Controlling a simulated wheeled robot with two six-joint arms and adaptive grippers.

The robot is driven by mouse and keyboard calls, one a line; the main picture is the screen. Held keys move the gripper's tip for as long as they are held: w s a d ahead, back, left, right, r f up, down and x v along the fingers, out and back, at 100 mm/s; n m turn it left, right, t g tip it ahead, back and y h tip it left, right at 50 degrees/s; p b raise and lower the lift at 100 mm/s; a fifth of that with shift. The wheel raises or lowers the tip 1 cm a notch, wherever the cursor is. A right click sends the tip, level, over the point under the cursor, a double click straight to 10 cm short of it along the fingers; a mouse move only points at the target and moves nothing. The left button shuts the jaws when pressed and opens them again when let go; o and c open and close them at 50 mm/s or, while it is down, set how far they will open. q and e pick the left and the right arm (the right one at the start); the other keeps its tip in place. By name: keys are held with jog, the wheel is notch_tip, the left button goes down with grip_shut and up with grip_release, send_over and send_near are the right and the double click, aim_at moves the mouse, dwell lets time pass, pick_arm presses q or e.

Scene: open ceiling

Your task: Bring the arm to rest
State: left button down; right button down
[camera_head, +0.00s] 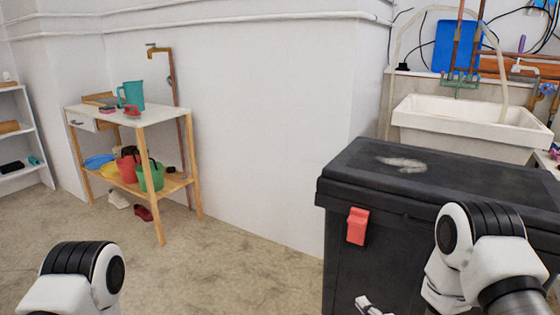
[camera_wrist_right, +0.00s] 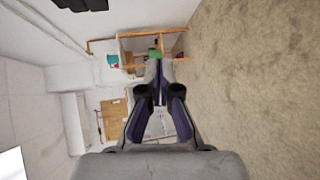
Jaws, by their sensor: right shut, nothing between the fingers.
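My right arm (camera_head: 485,255) comes in at the lower right of the head view, in front of the black bin (camera_head: 345,195). A small part of my right gripper (camera_head: 368,305) shows at the bottom edge, low in front of the bin. In the right wrist view the gripper (camera_wrist_right: 158,85) is shut, with nothing between its fingers. Of my left arm (camera_head: 75,280) only a white and black joint shows at the lower left of the head view. My left gripper is out of the picture.
The black lidded bin with a red latch (camera_head: 357,226) stands close on the right. A white sink (camera_head: 470,122) is behind it. A wooden shelf table (camera_head: 160,115) with a teal jug (camera_head: 132,96) and buckets stands at the left wall. The floor (camera_head: 230,270) between is clear.

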jog(key=s+f+m+g+h, duration=0.1)
jog(key=s+f+m+g, duration=0.45)
jog(key=s+f, duration=0.65)
jog(key=s+d+f+m+g+h, duration=0.1)
jog(key=s+f+m+g, duration=0.3)
jog(key=s+m, duration=0.55)
jog(key=s+d+f+m+g+h, duration=0.1)
jog(key=s+m+g, duration=0.5)
jog(key=s, duration=0.7)
notch_tip(320, 180, up, 26)
jog(key=p, duration=2.6)
jog(key=shift+a, duration=0.15)
jog(key=shift+r, duration=0.1)
